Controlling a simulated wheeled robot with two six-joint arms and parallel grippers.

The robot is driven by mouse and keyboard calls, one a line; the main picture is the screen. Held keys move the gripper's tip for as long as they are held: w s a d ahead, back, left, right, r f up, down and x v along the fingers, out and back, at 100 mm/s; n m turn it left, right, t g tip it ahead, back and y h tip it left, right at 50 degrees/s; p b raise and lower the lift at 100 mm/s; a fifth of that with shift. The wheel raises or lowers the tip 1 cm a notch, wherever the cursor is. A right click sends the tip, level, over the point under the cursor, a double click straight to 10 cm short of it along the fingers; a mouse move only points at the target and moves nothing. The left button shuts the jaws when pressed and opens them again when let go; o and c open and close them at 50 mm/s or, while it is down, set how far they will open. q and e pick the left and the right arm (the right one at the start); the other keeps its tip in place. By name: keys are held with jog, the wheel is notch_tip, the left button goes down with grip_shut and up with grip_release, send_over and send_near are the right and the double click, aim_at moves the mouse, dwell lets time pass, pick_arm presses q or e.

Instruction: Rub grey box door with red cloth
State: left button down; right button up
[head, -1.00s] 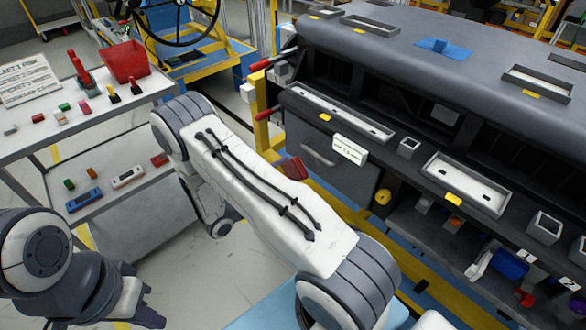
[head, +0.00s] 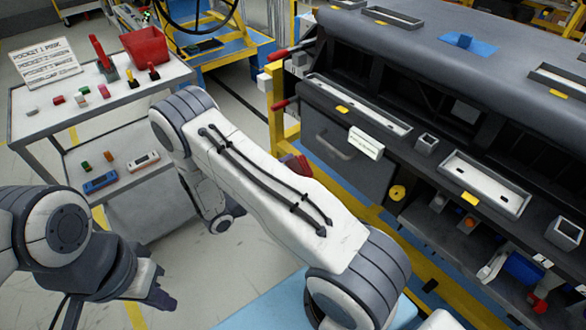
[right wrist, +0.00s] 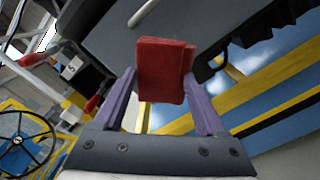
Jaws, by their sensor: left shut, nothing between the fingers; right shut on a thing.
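The grey box door (head: 350,172) with a pale curved handle (head: 335,148) is on the front of the dashboard module in the head view. It also fills the upper part of the right wrist view (right wrist: 205,22). My right gripper (right wrist: 163,85) is shut on the red cloth (right wrist: 163,62), a folded block between purple fingers. In the head view the cloth (head: 299,166) shows just left of the door, partly behind my right arm, which hides the gripper. I cannot tell whether the cloth touches the door. My left gripper (head: 162,297) is shut and empty at the lower left.
A white table (head: 165,88) at the left holds a red bin (head: 146,46), a sign and several small parts; its lower shelf holds more. A yellow frame (head: 277,110) stands left of the module. Open floor lies below the table.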

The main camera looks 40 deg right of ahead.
aim_at(334, 157)
jog(key=shift+d, duration=0.15)
jog(key=d, duration=0.6)
jog(key=shift+w+d, duration=0.25)
jog(key=shift+d, duration=0.05)
jog(key=shift+w+d+r, duration=0.1)
jog(key=shift+d, duration=0.9)
dwell(0.8)
jog(key=shift+s+p, duration=0.3)
jog(key=shift+s, duration=1.7)
jog(key=shift+d, duration=0.15)
